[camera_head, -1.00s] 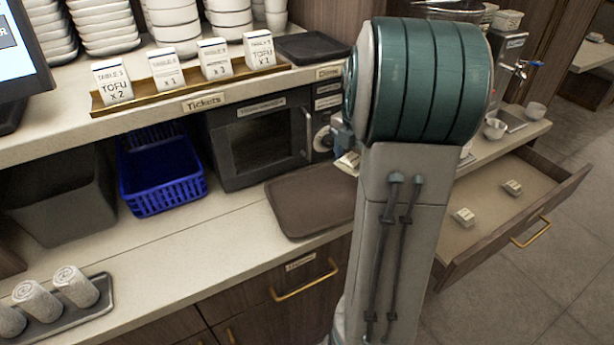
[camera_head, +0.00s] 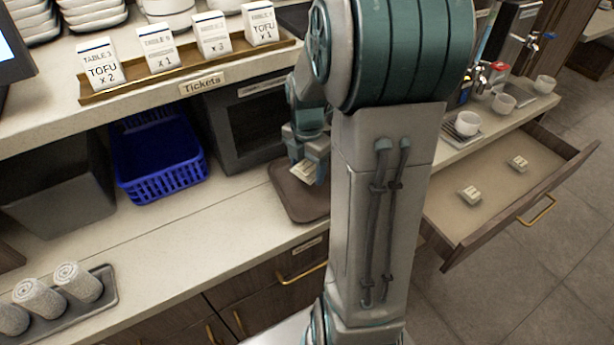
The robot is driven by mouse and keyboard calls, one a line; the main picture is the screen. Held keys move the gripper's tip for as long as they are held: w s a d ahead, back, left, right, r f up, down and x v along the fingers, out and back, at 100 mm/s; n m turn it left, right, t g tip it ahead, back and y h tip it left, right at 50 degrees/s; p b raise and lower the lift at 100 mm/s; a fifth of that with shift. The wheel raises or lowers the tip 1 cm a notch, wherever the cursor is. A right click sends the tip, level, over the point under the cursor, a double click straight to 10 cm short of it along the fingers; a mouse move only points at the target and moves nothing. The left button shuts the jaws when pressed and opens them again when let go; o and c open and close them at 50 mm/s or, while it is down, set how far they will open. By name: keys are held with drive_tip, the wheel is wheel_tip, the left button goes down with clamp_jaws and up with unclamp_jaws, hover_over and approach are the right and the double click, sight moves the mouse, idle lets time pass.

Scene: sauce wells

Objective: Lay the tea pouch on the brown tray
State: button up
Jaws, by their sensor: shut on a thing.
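The brown tray (camera_head: 288,200) lies on the lower counter in front of the microwave, its right part hidden behind my arm. My gripper (camera_head: 304,168) is over the tray and points down. It is shut on a small pale tea pouch (camera_head: 302,173), which shows at the fingertips, tilted. The pouch appears a little above the tray; I cannot tell whether it touches. Two similar pale pouches (camera_head: 469,195) (camera_head: 517,162) lie apart in the open drawer at the right.
A blue basket (camera_head: 165,180) and a dark grey bin (camera_head: 62,192) stand left of the microwave (camera_head: 248,125). A tray of rolled towels (camera_head: 108,292) is at the front left. The open drawer (camera_head: 447,258) juts out at right. The counter left of the brown tray is clear.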

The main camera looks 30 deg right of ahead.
sight(306, 179)
drive_tip(key=shift+a+f, duration=0.15)
drive_tip(key=shift+f, duration=1.95)
drive_tip(key=shift+f, duration=0.1)
drive_tip(key=shift+f, duration=0.15)
drive_tip(key=o, duration=1)
drive_tip(key=shift+r, duration=0.2)
